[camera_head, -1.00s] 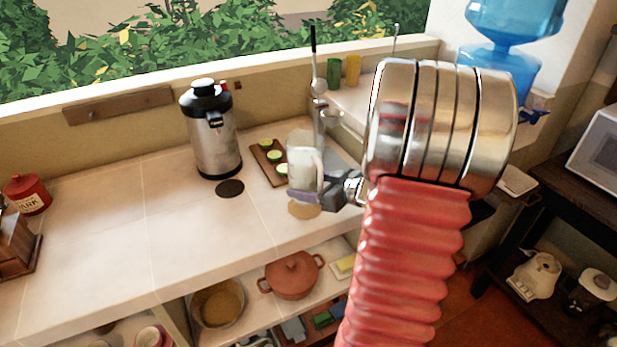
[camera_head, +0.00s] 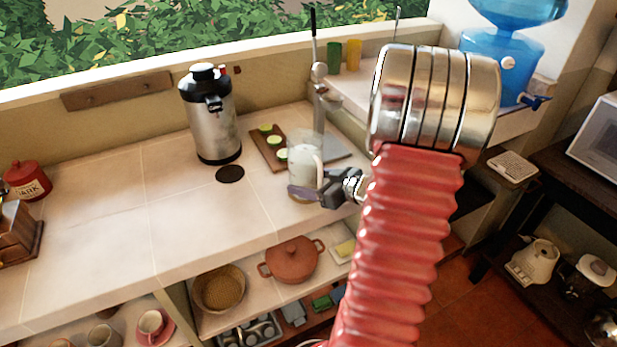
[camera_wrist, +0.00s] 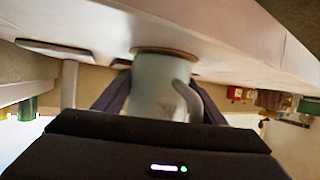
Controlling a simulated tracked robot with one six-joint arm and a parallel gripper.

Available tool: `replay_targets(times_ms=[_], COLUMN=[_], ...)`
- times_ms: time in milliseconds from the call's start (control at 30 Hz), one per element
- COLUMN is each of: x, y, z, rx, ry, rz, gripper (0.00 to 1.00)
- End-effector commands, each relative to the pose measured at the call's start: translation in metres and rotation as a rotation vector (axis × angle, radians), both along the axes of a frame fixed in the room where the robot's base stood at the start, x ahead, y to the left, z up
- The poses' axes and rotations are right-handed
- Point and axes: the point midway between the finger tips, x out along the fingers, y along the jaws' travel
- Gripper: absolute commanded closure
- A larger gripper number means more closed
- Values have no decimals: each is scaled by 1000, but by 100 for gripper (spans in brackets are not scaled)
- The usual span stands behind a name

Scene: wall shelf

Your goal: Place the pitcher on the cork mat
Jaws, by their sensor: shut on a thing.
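The pitcher (camera_head: 304,160) is pale, see-through and upright, with a handle on its right in the head view. My gripper (camera_head: 308,191) is shut around its lower part. The cork mat (camera_wrist: 165,51) is a thin round brown disc on the counter, directly at the pitcher's base in the wrist view, which sees the scene upside down. The pitcher (camera_wrist: 158,86) is over the mat, with little or no gap; I cannot tell whether they touch. In the head view the mat is mostly hidden behind the gripper and pitcher.
A cutting board (camera_head: 263,153) with green slices lies just behind the pitcher. A steel airpot (camera_head: 212,120) and a dark round disc (camera_head: 230,174) are to the left. A tap (camera_head: 320,90) stands behind. The counter's left part (camera_head: 110,220) is mostly clear.

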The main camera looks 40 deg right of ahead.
Motion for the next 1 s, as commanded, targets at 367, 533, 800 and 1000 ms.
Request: replay_targets(times_ms=[367, 533, 800, 1000], x=[0, 0, 0, -3], y=[0, 0, 0, -1], z=[-2, -2, -2, 2], rx=[1, 1, 1, 0], ry=[0, 0, 0, -1], rz=[0, 0, 0, -2], gripper=[34, 22, 17, 17])
